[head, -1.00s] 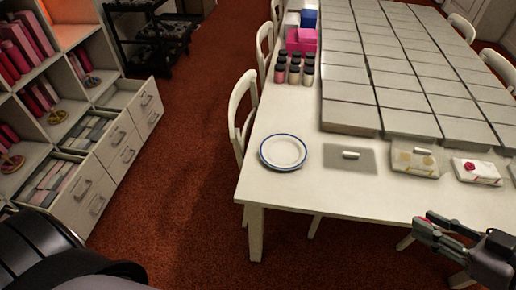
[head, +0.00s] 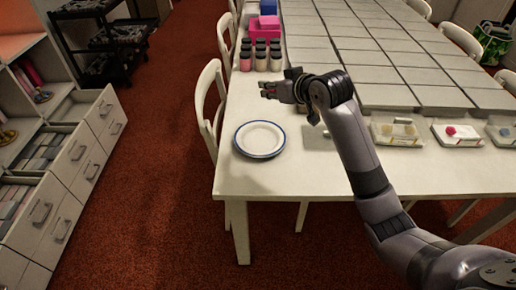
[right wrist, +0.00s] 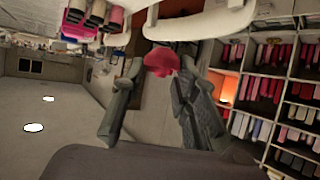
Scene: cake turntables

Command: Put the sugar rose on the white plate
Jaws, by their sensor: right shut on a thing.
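The white plate (head: 260,138) with a blue rim lies empty near the left front corner of the table in the head view. My right gripper (head: 267,90) is beyond the plate in that picture, raised over the table. In the right wrist view my right gripper (right wrist: 157,65) is shut on a red sugar rose (right wrist: 162,62), which sits between its fingertips. The rose is hard to make out in the head view. My left gripper is not in view.
Clear cases stand along the table's front edge, one with another red piece (head: 451,131) in it. Several dark-capped jars (head: 262,56) and a pink box (head: 265,30) stand behind the gripper. White chairs (head: 209,105) line the left side. The table around the plate is clear.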

